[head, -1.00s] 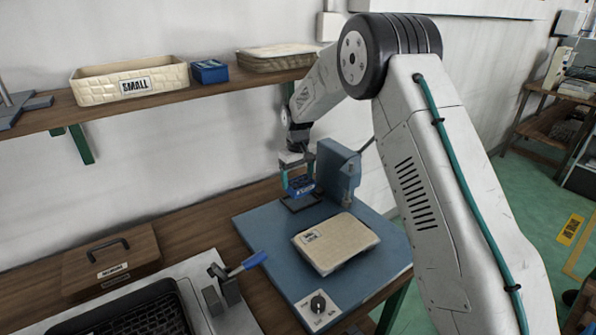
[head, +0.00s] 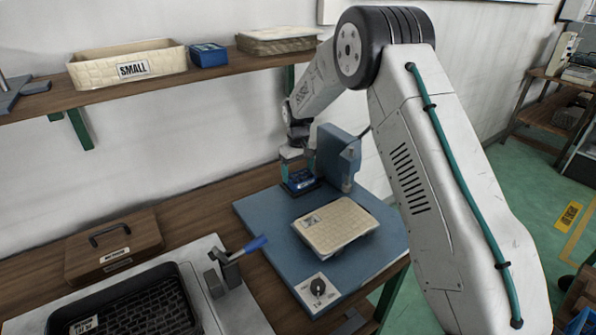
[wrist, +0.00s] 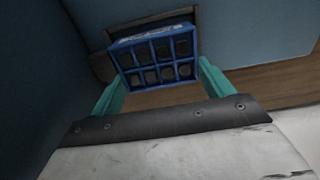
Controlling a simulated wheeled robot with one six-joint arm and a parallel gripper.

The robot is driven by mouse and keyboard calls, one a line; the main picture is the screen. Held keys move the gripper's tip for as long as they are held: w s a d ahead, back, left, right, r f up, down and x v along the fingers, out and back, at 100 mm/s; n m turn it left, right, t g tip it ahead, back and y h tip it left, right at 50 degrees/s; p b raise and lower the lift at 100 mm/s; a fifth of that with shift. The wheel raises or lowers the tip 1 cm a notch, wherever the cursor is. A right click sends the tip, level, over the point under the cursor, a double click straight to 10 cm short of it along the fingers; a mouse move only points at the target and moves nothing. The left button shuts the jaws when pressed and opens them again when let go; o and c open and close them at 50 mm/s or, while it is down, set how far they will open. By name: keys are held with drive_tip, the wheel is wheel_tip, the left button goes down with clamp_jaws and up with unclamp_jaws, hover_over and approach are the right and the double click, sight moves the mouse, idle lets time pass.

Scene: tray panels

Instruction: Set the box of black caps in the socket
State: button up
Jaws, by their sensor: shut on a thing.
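The box of black caps (wrist: 155,60) is a blue box with round dark caps in its compartments. My gripper (wrist: 160,82) is shut on it, with one teal finger at each side. In the head view the box (head: 300,180) is low at the back of the blue work plate, beside the blue press. The socket (wrist: 101,67) is a dark frame partly showing behind and left of the box in the wrist view. The box is over it and very close; I cannot tell if it is fully down inside. My gripper also shows in the head view (head: 298,174).
The blue press (head: 336,160) stands right of the box. A cream lidded tray (head: 334,225) lies in front on the blue plate (head: 262,225). Another blue box (head: 208,54) sits on the shelf beside a SMALL bin (head: 125,66). A wooden lidded box (head: 113,245) stands left.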

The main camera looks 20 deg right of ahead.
drive_tip(key=shift+f, duration=0.35)
idle(0.3)
drive_tip(key=o, duration=1.1)
drive_tip(key=shift+d, duration=0.15)
drive_tip(key=r, duration=0.7)
drive_tip(key=shift+a+r, duration=0.25)
drive_tip(key=shift+r, duration=0.15)
drive_tip(key=shift+s, duration=0.1)
